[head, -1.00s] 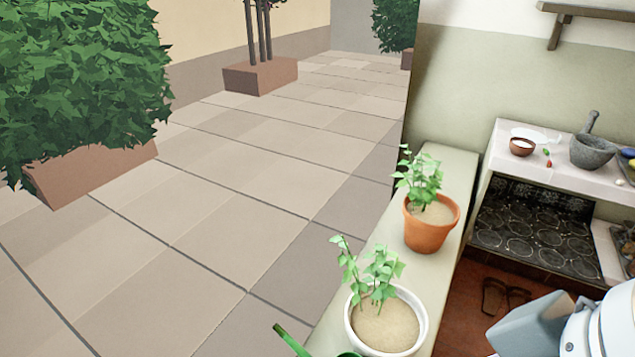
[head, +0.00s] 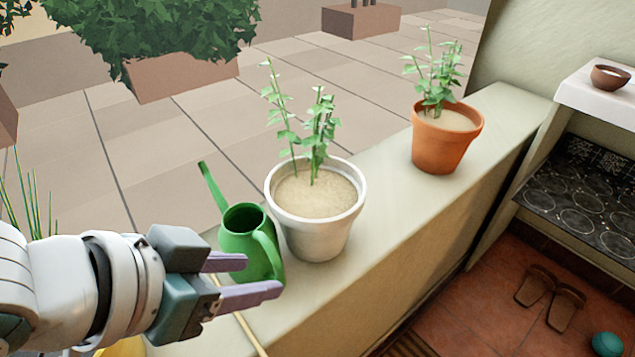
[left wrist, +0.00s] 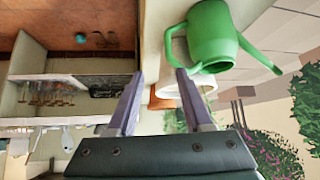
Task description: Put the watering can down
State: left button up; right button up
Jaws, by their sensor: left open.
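The green watering can (head: 248,240) stands upright on the ledge (head: 395,240), left of the white pot, its spout pointing up and to the left. It also shows in the left wrist view (left wrist: 212,35), beside one fingertip. My left gripper (head: 262,277) is open with nothing between its purple fingers, close to the can's handle side. In the left wrist view its fingers (left wrist: 158,90) are spread apart. In the head view the fingers overlap the can's lower part, so I cannot tell whether one touches it. My right gripper is not in view.
A white pot with a plant (head: 322,235) stands right beside the can, and a terracotta pot (head: 440,150) stands farther along the ledge. A thin stick (head: 250,334) lies near my gripper. The ledge between the pots and its front edge is clear.

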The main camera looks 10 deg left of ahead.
pick_arm(q)
jog(key=w+f+b, duration=0.1)
jog(key=f, duration=0.1)
jog(key=w+f+b, duration=0.2)
jog(key=f, duration=0.1)
jog(key=w+f+b, duration=0.1)
jog(key=f, duration=0.2)
jog(key=shift+w+d, duration=0.15)
jog(key=b+x, duration=0.4)
jog(key=x, duration=0.1)
jog(key=shift+w+d+f, duration=0.15)
jog(key=shift+w+f, duration=0.05)
jog(key=shift+w, duration=0.1)
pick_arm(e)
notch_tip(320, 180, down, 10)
pick_arm(q)
jog(key=shift+c, duration=0.2)
grip_shut()
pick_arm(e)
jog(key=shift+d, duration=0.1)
